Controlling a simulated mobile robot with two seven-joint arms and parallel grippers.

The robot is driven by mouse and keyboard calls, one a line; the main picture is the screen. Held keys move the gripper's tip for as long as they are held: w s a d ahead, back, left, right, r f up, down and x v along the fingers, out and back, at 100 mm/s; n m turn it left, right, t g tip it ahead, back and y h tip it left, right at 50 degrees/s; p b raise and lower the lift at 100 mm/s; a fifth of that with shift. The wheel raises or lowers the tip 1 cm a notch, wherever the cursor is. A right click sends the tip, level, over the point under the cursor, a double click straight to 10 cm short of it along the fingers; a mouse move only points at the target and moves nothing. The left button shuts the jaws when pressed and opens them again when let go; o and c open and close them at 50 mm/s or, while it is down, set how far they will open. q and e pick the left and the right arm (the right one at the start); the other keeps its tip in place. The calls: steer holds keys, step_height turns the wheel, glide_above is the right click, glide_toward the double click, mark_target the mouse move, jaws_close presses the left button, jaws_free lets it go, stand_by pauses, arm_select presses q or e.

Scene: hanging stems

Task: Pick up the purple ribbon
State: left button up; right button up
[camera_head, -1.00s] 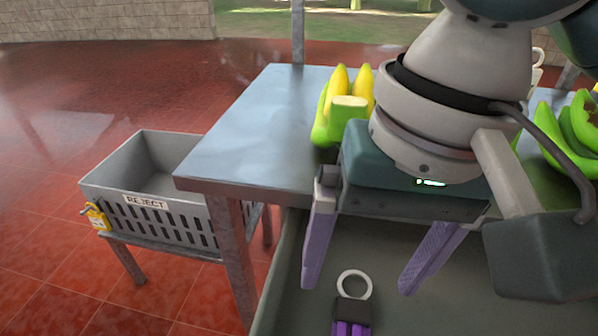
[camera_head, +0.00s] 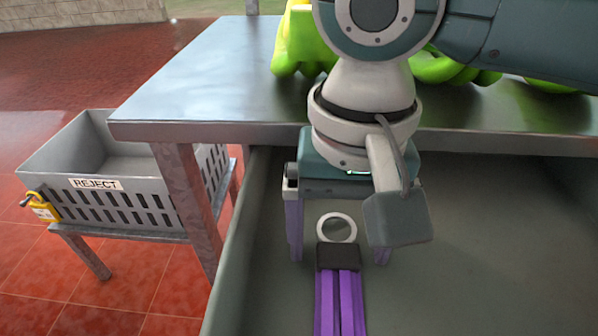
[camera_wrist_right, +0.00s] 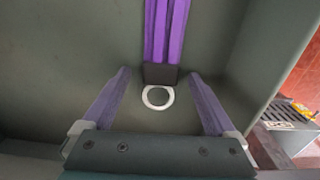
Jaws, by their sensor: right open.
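The purple ribbon (camera_head: 340,300) lies in a grey-green tray, with a dark clasp and a white ring (camera_head: 337,228) at its far end. In the right wrist view the ribbon (camera_wrist_right: 165,30) runs away from the ring (camera_wrist_right: 158,97). My right gripper (camera_head: 338,255) is open and empty, with its purple-grey fingers on either side of the ring and clasp. In the wrist view the open fingers (camera_wrist_right: 162,72) flank the ring without touching it. The right finger is partly hidden by my wrist camera housing in the head view. My left gripper is not in view.
The tray (camera_head: 480,230) has bare floor to the right and a raised wall at the left. A metal table (camera_head: 200,85) with green bananas (camera_head: 300,45) stands behind it. A grey crate marked REJECT (camera_head: 120,200) stands at the left on a stand.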

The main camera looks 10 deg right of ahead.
steer(key=shift+c, duration=0.2)
steer(key=c, duration=1.4)
